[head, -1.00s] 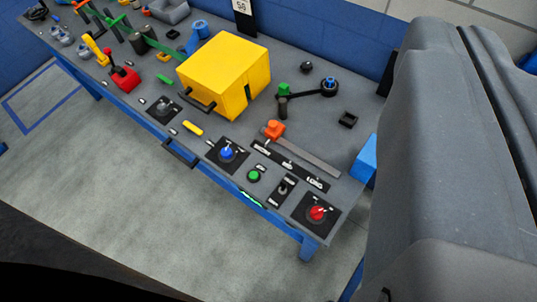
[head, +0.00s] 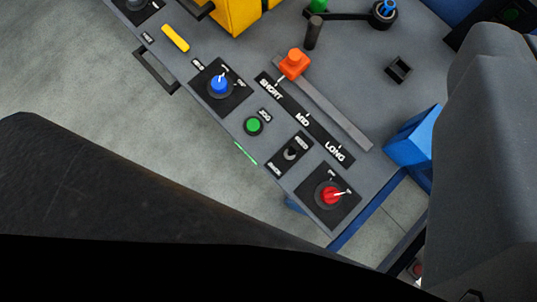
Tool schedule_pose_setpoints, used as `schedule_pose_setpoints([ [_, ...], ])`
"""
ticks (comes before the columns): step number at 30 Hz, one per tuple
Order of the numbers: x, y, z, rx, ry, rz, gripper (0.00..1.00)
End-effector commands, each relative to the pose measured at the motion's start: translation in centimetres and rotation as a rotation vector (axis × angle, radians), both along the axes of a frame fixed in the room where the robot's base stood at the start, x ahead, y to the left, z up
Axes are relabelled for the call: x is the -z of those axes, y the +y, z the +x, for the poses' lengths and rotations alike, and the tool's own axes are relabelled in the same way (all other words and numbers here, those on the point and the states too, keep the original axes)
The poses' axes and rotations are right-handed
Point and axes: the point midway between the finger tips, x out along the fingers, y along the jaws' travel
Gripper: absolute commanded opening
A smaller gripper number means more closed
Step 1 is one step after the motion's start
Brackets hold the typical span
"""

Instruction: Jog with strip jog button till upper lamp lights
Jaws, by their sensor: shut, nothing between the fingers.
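The green round button (head: 254,125) sits on the grey panel beside a label that reads JOG. It stands between the blue knob (head: 219,87) and a small toggle switch (head: 291,154). Nothing touches the button. A black box (head: 510,15) with a dim green round spot shows at the upper right edge; I cannot tell whether it is a lamp. No lamp is clearly seen lit. My gripper is not in view; a large grey part of my arm covers the right side.
An orange slider (head: 294,64) stands at SHORT on its track. A red knob (head: 331,195) is near the panel corner. A yellow block (head: 238,14), black handle (head: 157,72), blue block (head: 415,136) and black square socket (head: 398,69) are around. Open floor lies at the lower left.

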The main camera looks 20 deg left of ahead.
Motion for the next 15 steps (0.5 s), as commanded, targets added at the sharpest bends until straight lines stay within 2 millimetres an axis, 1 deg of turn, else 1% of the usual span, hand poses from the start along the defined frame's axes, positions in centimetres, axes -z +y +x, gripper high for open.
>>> schedule_pose_setpoints([
  [1, 3.6, 1.1, 1.5, -0.012, 0.038, -0.036, 0.00],
  [5, 10.5, 3.7, 4.1, -0.044, 0.112, -0.116, 0.00],
  [6, 12.6, 4.5, 4.7, -0.055, 0.132, -0.139, 0.00],
  [8, 15.9, 5.8, 5.6, -0.073, 0.165, -0.178, 0.00],
  [9, 18.1, 6.6, 6.1, -0.086, 0.187, -0.201, 0.00],
  [11, 21.3, 7.8, 6.7, -0.107, 0.215, -0.237, 0.00],
  [12, 23.5, 8.6, 7.1, -0.122, 0.236, -0.260, 0.00],
  [14, 26.3, 9.7, 7.4, -0.142, 0.261, -0.291, 0.00],
  [15, 28.0, 10.4, 7.6, -0.156, 0.275, -0.310, 0.00],
])
